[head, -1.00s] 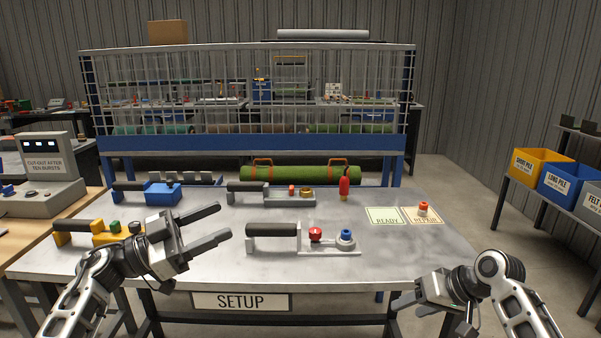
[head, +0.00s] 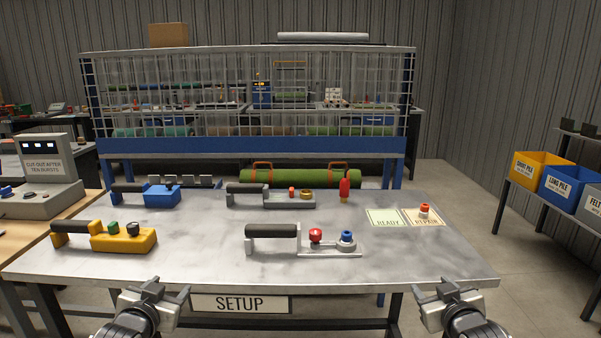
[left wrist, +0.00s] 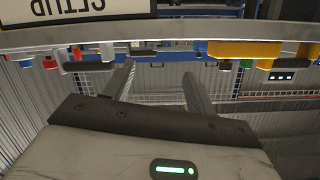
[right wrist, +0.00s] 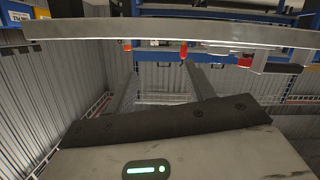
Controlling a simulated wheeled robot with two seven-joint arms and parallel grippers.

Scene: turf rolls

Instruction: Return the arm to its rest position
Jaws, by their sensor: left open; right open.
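My left gripper (head: 153,292) is open and empty in front of the table's near edge, at the lower left of the head view. Its two fingers (left wrist: 158,88) stand apart with nothing between them in the left wrist view. My right gripper (head: 447,293) is open and empty in front of the near edge at the lower right. Its fingers also show in the right wrist view (right wrist: 165,88), with nothing between them. Both grippers are apart from the tools on the table, and both forearms are mostly out of the head view.
The grey table (head: 200,255) carries a yellow tool (head: 122,240), a blue tool (head: 163,195), two grey tools (head: 335,250) (head: 285,200) and a red-topped piece (head: 344,185). READY (head: 384,218) and REPAIR (head: 428,220) pads lie at the right. A SETUP sign (head: 240,304) hangs in front.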

